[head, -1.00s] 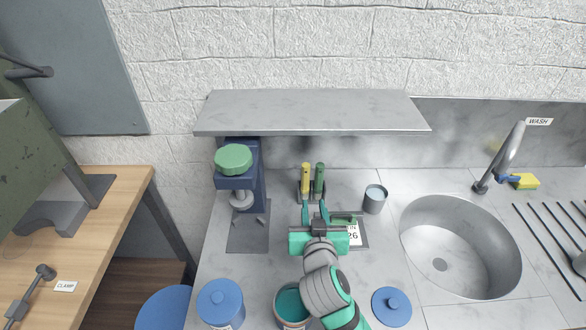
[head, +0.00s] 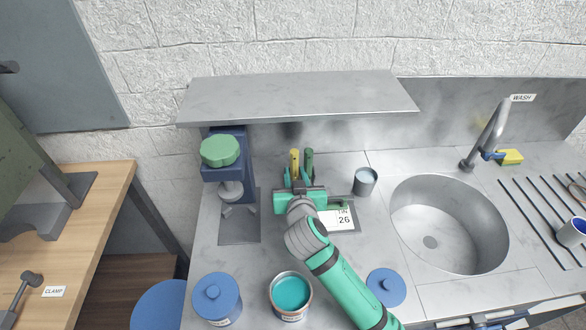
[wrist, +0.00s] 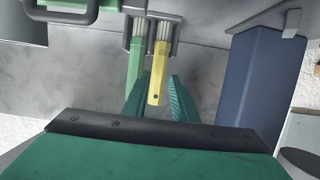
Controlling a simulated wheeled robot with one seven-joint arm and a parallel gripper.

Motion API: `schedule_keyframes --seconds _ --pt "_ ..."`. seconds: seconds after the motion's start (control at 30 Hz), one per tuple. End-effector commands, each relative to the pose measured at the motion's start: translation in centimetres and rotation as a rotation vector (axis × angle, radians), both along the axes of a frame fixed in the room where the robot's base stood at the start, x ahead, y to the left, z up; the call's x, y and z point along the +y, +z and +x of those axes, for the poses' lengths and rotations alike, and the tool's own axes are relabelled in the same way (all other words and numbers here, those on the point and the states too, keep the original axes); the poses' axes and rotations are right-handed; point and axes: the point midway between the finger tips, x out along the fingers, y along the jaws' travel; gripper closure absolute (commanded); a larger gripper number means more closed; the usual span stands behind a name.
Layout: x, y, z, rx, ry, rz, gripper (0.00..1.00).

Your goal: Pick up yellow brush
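The yellow brush (head: 294,159) stands upright in a small holder at the back of the counter, beside a green brush (head: 309,160). In the wrist view the yellow brush (wrist: 159,70) hangs between the two teal fingers of my gripper (wrist: 158,80), with a gap showing on its sides. The green brush (wrist: 135,58) is just left of it there, outside or behind the left finger. In the head view my gripper (head: 298,178) is open in front of the brushes; its fingers partly hide the holder. I cannot tell whether a finger touches the yellow handle.
A metal shelf (head: 300,97) overhangs the brushes. A blue stand with a green knob (head: 219,151) is left, a grey cup (head: 365,181) right. A scale (head: 345,220) marked 26 lies under my wrist. An open teal paint tin (head: 291,293) and a sink (head: 445,225) are nearer and right.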

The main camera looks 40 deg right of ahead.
Motion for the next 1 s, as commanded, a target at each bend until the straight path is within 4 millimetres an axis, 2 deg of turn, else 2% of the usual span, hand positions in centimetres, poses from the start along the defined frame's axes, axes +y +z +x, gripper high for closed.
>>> schedule_keyframes --seconds 0.2,0.5,0.6,1.0 --pt "-1.5 -0.8 2.0 0.001 -0.004 -0.002 0.75" --pt "-1.4 -0.9 2.4 0.000 0.000 0.000 0.75" --pt "-1.4 -0.9 2.4 0.000 0.001 -0.001 0.99" --pt "-1.5 -0.6 2.3 -0.001 -0.002 0.000 1.00"
